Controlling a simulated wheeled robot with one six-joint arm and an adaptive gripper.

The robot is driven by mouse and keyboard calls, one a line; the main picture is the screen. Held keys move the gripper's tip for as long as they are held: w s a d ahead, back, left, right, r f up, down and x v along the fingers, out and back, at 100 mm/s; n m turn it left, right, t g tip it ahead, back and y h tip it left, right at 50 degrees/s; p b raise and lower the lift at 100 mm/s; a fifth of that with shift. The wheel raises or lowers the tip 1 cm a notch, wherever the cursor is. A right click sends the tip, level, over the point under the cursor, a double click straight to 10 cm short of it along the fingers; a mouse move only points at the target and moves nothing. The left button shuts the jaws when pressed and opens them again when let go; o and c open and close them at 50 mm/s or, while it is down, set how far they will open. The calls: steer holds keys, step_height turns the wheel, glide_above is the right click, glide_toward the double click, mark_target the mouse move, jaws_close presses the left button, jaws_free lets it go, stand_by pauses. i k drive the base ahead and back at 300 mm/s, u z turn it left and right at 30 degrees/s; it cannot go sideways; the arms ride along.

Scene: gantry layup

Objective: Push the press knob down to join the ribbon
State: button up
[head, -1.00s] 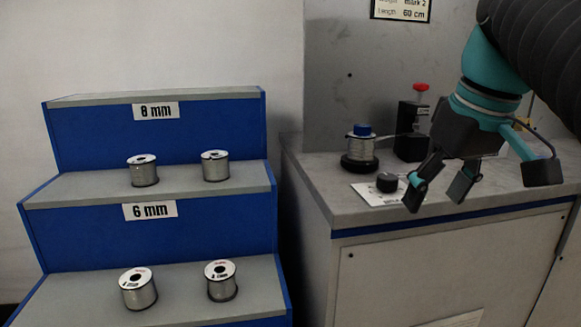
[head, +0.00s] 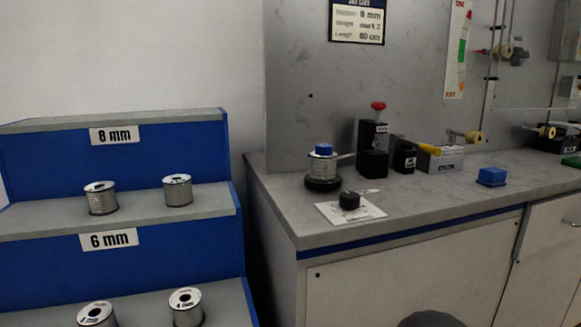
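The press (head: 373,145) is a black upright block on the grey bench, with a red knob (head: 378,106) standing up on top. A spool of silvery ribbon (head: 322,168) with a blue cap sits on a black round base to its left. A short stretch of ribbon (head: 346,156) runs from the spool toward the press. Whether it passes inside the press is too small to tell. My gripper is out of view, and nothing of it touches the knob.
A black knob (head: 349,201) sits on a white card in front. A smaller black block (head: 404,157), a grey box (head: 440,159) with a yellow handle and a blue block (head: 491,177) stand rightward. Blue shelves (head: 118,213) with spools stand left. The bench's front right is clear.

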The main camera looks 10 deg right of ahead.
mark_target(376, 107)
steer(key=z, duration=0.15)
steer(key=k, duration=0.4)
steer(key=z, duration=0.85)
steer(key=i, duration=0.8)
steer(key=u, duration=0.85)
